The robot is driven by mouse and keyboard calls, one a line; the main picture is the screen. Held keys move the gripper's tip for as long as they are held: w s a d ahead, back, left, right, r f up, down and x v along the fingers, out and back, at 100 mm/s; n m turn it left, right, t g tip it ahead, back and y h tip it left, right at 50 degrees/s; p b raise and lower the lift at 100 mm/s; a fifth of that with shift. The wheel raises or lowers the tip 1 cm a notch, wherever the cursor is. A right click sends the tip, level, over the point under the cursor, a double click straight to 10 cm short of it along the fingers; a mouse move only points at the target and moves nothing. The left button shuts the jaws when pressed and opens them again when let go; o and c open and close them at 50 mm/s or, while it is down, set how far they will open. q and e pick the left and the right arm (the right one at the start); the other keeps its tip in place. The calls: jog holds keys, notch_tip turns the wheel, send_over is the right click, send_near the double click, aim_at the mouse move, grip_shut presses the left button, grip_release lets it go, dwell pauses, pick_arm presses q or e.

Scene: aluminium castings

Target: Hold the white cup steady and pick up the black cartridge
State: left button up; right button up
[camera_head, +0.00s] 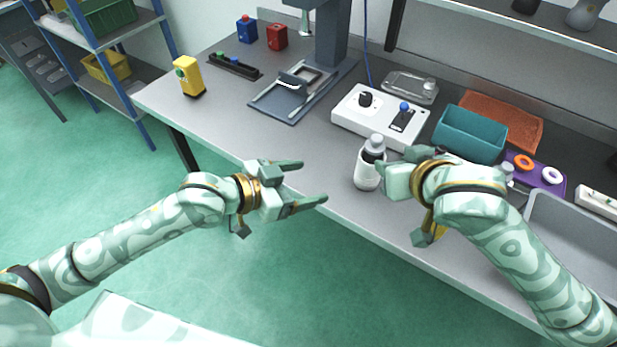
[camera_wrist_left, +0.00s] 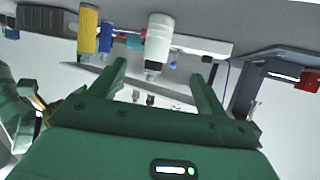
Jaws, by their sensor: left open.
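The white cup (camera_head: 367,176) stands upright near the table's front edge. A black part with a grey top (camera_head: 375,146) sticks out of its mouth; this looks like the black cartridge, mostly hidden inside. My left gripper (camera_head: 313,181) is open and empty, left of the cup and apart from it, fingers pointing toward it. In the left wrist view, the cup (camera_wrist_left: 160,38) appears upside down beyond and between the open fingers. My right gripper (camera_head: 400,178) is close to the cup's right side. Its fingers are mostly hidden, so I cannot tell whether it touches the cup.
Behind the cup is a white box (camera_head: 352,125) with a black knob and a blue-topped black part. A teal bin (camera_head: 470,132), orange tray (camera_head: 502,118) and grey tray (camera_head: 575,232) are right. A grey press stand (camera_head: 290,95) and yellow block (camera_head: 188,78) are left. Table left of the cup is clear.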

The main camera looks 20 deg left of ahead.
aim_at(359, 172)
pick_arm(q)
jog(key=x, duration=1.6)
jog(key=shift+s+d, duration=0.1)
jog(key=shift+d, duration=0.05)
